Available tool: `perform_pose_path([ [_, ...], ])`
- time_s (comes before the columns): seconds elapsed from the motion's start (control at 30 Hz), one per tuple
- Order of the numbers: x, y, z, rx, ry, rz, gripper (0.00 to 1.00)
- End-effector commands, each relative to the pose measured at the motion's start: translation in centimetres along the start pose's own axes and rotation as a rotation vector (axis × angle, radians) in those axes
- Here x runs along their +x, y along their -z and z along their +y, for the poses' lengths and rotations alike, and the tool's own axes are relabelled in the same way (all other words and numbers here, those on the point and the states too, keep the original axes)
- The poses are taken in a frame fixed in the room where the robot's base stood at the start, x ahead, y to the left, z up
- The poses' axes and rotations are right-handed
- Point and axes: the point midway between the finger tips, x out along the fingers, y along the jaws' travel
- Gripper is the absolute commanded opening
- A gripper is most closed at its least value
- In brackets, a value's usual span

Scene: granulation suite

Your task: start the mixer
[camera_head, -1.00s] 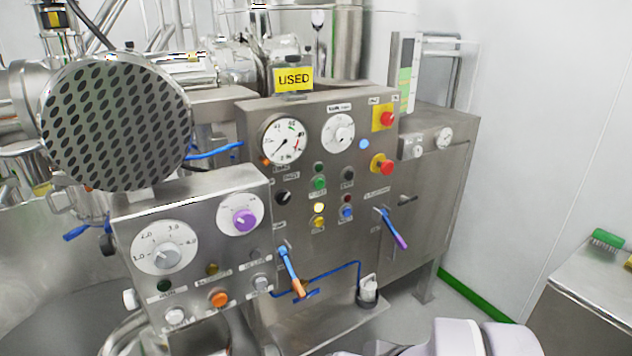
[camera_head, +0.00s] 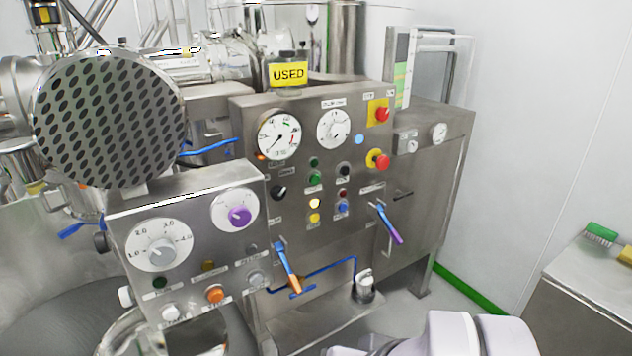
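The mixer's steel control panel (camera_head: 240,120) faces me in the middle, with dials, lamps, buttons and two levers. A green button (camera_head: 315,179), a black button (camera_head: 344,171), a yellow button (camera_head: 314,217) and a blue button (camera_head: 342,208) sit in its middle. A small yellow lamp (camera_head: 315,203) looks lit. Two red mushroom buttons on yellow plates, upper (camera_head: 381,114) and lower (camera_head: 381,162), are at the right. A lower front panel (camera_head: 190,190) has a grey dial (camera_head: 160,246), a purple knob (camera_head: 239,215) and an orange button (camera_head: 215,294). Labels are too small to read. My gripper is out of view.
My pale arm link shows at the bottom right. Blue-handled levers, one orange-tipped (camera_head: 289,271) and one purple-tipped (camera_head: 390,226), stick out in front. A steel table (camera_head: 585,290) with a green brush (camera_head: 601,234) is at right.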

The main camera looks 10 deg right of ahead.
Motion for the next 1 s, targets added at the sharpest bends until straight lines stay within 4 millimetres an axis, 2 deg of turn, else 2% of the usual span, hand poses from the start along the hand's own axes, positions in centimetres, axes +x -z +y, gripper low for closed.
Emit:
perform_pose_path([
  [0.03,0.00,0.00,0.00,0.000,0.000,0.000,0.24],
  [0.17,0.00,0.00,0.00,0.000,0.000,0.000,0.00],
  [1.0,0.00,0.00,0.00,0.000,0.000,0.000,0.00],
])
